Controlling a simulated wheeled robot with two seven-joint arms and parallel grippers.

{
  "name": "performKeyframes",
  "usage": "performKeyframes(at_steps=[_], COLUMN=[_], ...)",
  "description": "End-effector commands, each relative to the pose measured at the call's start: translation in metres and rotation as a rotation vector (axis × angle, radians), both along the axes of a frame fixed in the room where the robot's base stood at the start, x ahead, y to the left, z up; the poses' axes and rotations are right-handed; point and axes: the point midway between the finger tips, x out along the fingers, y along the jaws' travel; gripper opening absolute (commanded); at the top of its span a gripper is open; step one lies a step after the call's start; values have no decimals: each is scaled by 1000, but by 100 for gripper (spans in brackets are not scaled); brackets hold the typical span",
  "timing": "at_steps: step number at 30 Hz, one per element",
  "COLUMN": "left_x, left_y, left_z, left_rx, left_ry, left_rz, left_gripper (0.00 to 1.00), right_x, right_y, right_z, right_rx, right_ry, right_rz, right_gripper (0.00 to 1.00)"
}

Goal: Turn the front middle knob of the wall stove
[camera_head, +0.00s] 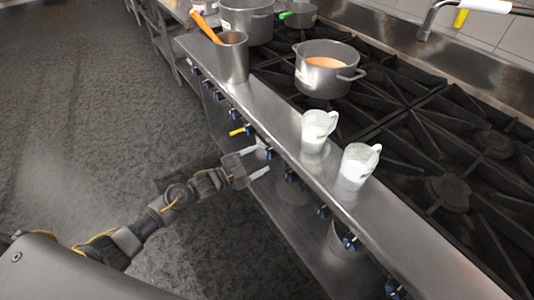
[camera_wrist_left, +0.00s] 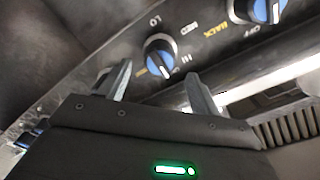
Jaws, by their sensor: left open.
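The wall stove (camera_head: 420,150) runs diagonally, with a row of blue-and-black knobs under its steel front ledge. My left gripper (camera_head: 266,159) is open at this row, its two fingers pointing toward the front panel. One knob (camera_head: 269,153) of the row shows by the fingertips. In the left wrist view a blue-faced knob with a white pointer (camera_wrist_left: 159,57) stands ahead, between the two open fingers of my left gripper (camera_wrist_left: 158,78). I cannot tell whether the fingers touch it. Panel lettering such as LO and HI surrounds it. My right gripper is not in view.
Two jugs of white liquid (camera_head: 317,130) (camera_head: 357,166) stand on the steel ledge (camera_head: 285,145) above the gripper. A metal container (camera_head: 232,62) with an orange-handled tool stands farther along. A pot (camera_head: 327,72) sits on the burners. A second knob (camera_wrist_left: 262,10) is at upper right. Floor at left is clear.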

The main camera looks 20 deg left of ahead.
Motion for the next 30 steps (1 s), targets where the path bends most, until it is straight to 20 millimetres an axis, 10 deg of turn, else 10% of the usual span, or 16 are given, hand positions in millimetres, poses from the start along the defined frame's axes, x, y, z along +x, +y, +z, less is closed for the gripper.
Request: performKeyframes(at_steps=[20,30], left_x=[34,34], left_y=[-28,-28], left_z=[0,0], left_rx=[0,0], left_ry=[1,1], left_rz=[1,1], left_gripper=[63,19], right_x=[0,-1], right_y=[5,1], right_z=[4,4], right_rx=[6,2], right_ry=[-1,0], right_rz=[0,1], right_gripper=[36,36])
